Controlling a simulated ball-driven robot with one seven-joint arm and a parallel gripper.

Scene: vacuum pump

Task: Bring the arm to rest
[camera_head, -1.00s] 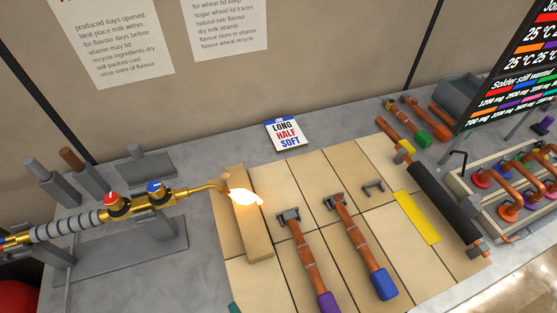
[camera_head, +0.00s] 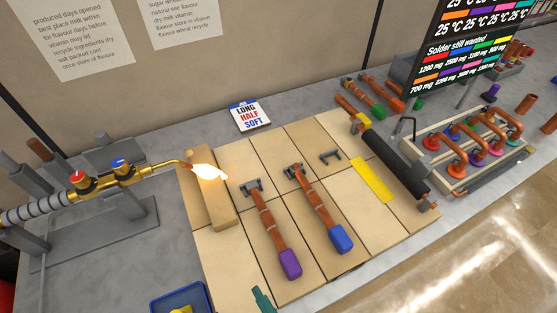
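My gripper and arm do not show in the head view, so I cannot see what the gripper holds or whether it is open.
A lit brass torch (camera_head: 110,178) on a grey stand points its flame at a wooden block (camera_head: 208,195). Purple-ended (camera_head: 273,232) and blue-ended (camera_head: 318,208) copper pipes lie on pale tiles (camera_head: 215,255). A black roller (camera_head: 395,160), pipe rack (camera_head: 455,160) and blue tray (camera_head: 170,297) surround them.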

